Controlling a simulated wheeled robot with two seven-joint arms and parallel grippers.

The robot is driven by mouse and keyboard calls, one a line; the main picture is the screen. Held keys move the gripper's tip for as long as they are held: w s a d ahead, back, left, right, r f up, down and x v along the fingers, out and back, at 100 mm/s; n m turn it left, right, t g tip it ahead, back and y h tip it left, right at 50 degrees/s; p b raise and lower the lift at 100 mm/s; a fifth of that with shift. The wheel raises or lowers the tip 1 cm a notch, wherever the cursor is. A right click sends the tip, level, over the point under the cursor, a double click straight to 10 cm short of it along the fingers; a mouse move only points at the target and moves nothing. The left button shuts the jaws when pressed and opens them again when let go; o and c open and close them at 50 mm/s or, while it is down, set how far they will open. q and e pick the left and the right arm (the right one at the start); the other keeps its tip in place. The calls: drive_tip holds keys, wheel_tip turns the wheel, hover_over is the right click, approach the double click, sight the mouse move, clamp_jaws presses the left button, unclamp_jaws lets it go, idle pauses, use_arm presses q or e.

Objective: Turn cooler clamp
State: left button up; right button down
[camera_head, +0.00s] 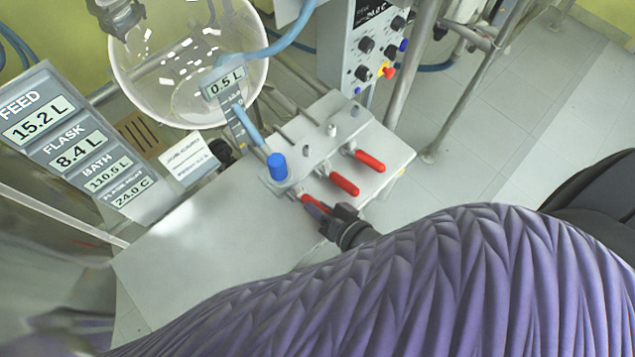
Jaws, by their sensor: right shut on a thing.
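Three red clamp handles sit in a row on a grey metal block (389,149). The right one (369,161) and the middle one (344,184) are free and lie slanting down to the right. The left one (311,202) is held at its lower end by my right gripper (326,213), which is shut on it. The gripper hides part of this handle, and my purple-sleeved arm fills the lower right. Which handle is labelled as the cooler clamp cannot be read.
A blue cap (277,166) with a blue hose stands just left of the handles. A round glass flask (165,70) hangs at the top. A display panel (85,140) stands left. A control box with knobs (368,50) stands behind. The grey tabletop (200,255) is clear.

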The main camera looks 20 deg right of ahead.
drive_tip(key=shift+s+f+t+b, duration=0.1)
drive_tip(key=shift+f+t+b, duration=0.2)
drive_tip(key=shift+f+b, duration=0.15)
use_arm(q)
drive_tip(key=shift+s+d+f, duration=0.1)
drive_tip(key=shift+d+f, duration=0.1)
drive_tip(key=shift+f, duration=0.35)
drive_tip(key=shift+d+f, duration=0.2)
drive_tip(key=shift+f, duration=0.3)
use_arm(e)
drive_tip(key=shift+d+t, duration=0.1)
drive_tip(key=shift+t, duration=0.2)
drive_tip(key=c, duration=0.8)
unclamp_jaws()
drive_tip(key=o, duration=0.4)
use_arm(q)
drive_tip(key=shift+a, duration=0.4)
